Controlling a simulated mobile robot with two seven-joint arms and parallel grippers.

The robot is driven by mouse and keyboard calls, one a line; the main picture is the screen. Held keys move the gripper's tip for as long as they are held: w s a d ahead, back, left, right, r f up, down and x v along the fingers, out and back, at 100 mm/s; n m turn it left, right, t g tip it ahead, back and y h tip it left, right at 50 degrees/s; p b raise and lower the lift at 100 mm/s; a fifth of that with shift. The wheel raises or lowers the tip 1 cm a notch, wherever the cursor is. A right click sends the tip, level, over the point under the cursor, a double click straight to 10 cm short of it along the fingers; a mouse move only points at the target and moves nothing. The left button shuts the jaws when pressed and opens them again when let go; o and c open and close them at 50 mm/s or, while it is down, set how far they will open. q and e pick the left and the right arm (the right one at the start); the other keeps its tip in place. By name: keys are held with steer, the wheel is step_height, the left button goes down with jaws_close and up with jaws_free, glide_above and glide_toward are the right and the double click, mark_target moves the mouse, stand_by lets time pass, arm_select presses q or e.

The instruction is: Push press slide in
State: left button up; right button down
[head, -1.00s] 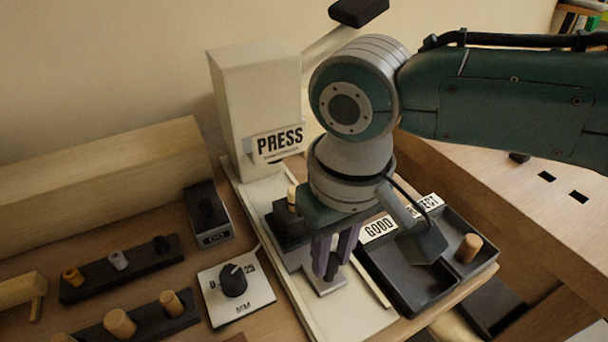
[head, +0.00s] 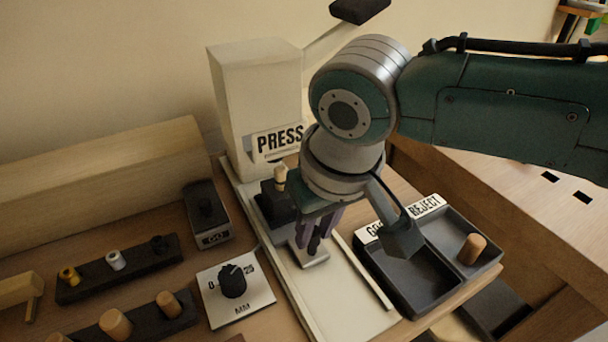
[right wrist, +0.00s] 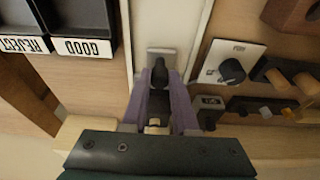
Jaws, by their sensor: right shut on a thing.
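The press (head: 255,100) is a tall cream housing with a PRESS label and a lever at its upper right. Its slide (head: 312,258) shows as a grey plate with a dark upright knob, in front of a dark block (head: 272,207) that carries a light wooden peg (head: 280,178). My right gripper (head: 316,238) points down, shut on the slide's knob. In the right wrist view the purple fingers flank the dark knob (right wrist: 159,72) above the grey plate (right wrist: 165,53). My right wrist partly hides the block. My left gripper is out of view.
Right of the press base (head: 350,300) is a GOOD/REJECT tray (head: 404,299) with a wooden peg (head: 471,248) in the REJECT side. To the left are a dial plate (head: 225,309), a GO gauge block (head: 207,215) and dark racks (head: 140,265) of small parts.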

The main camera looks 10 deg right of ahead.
steer(key=shift+w+a+r, duration=0.1)
steer(key=shift+w+a, duration=0.05)
steer(key=shift+w, duration=0.2)
steer(key=shift+w+t, duration=0.1)
steer(key=shift+t, duration=0.2)
steer(key=shift+w+a+t+y, duration=0.3)
steer(key=shift+w+t, duration=0.1)
steer(key=shift+w, duration=0.35)
